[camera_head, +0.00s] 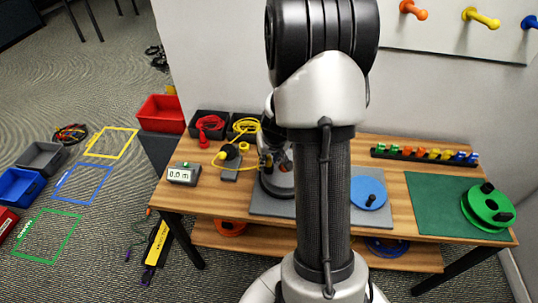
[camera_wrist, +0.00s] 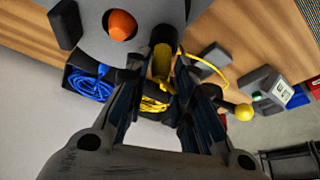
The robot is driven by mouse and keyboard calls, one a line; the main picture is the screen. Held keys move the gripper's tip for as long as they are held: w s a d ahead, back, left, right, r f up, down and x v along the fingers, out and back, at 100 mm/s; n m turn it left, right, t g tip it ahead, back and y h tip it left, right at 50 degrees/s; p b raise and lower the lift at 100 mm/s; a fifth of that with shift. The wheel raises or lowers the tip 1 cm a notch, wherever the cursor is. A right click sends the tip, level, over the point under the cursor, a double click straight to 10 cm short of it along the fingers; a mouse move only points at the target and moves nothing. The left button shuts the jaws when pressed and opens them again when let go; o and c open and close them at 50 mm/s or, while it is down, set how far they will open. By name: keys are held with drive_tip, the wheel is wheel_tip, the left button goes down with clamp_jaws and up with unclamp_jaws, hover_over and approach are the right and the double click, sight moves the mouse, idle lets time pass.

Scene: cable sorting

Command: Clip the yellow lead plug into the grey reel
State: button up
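The grey reel (camera_head: 277,186) lies on a grey mat (camera_head: 262,204), mostly hidden by my arm in the head view. In the wrist view the grey reel (camera_wrist: 85,40) fills the upper left, with an orange knob (camera_wrist: 121,25) on it. The yellow lead plug (camera_wrist: 162,62) is between my fingertips at the reel's edge, and my gripper (camera_wrist: 160,75) appears shut on it. The yellow lead (camera_wrist: 216,72) curves away to a grey block; it also shows in the head view (camera_head: 236,167). Whether the plug touches the reel is hidden.
A blue reel (camera_head: 368,194) lies right of my arm, and a green reel (camera_head: 488,207) on a green mat. A meter (camera_head: 184,174) reading 0.0 m stands at the left. Black bins hold red (camera_head: 210,123) and yellow cable (camera_head: 246,126) behind. A plug rack (camera_head: 425,155) lines the back.

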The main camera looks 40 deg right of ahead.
drive_tip(key=o, duration=0.3)
drive_tip(key=v, duration=1.2)
drive_tip(key=shift+w+a+r, duration=0.1)
